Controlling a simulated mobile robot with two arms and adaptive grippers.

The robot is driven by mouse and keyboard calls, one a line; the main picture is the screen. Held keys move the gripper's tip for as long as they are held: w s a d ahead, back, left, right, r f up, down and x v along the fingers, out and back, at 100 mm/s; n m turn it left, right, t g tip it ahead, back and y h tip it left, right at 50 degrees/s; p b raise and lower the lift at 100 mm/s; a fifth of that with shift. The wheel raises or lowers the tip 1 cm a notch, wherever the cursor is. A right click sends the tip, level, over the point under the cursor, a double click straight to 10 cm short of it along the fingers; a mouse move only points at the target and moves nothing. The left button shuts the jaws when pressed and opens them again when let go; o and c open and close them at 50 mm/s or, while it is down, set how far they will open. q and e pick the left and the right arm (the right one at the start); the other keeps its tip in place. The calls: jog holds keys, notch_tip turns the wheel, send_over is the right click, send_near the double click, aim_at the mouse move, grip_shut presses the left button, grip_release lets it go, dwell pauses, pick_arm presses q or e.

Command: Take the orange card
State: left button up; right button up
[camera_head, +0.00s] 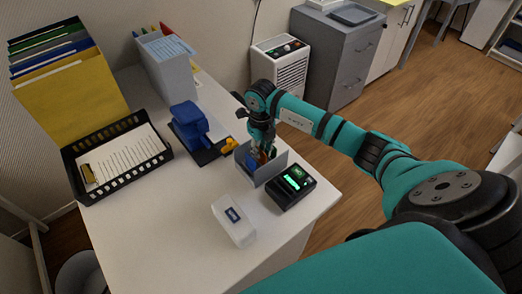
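A small grey open-topped holder (274,171) stands near the right edge of the white table. Several coloured cards show inside it, with an orange one (262,158) among them, partly covered by my gripper. My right gripper (262,148) points down into the holder's opening, right at the cards. Its fingertips overlap the cards in the picture, so I cannot tell whether they are open or closed on one. My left gripper is not in view.
A black card terminal (291,187) with a lit green screen stands close beside the holder. A white box (234,221), a blue stamp-like device (190,122) and a black paper tray (117,157) share the table (160,230). A grey file holder (168,72) stands behind.

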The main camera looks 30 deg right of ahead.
jog(key=shift+c, duration=0.2)
grip_shut()
notch_tip(320, 180, up, 5)
jog(key=p, duration=0.3)
jog(key=shift+r+p, duration=0.15)
jog(key=shift+p, duration=0.25)
jog(key=shift+r+p, duration=1.55)
jog(key=shift+r, duration=0.85)
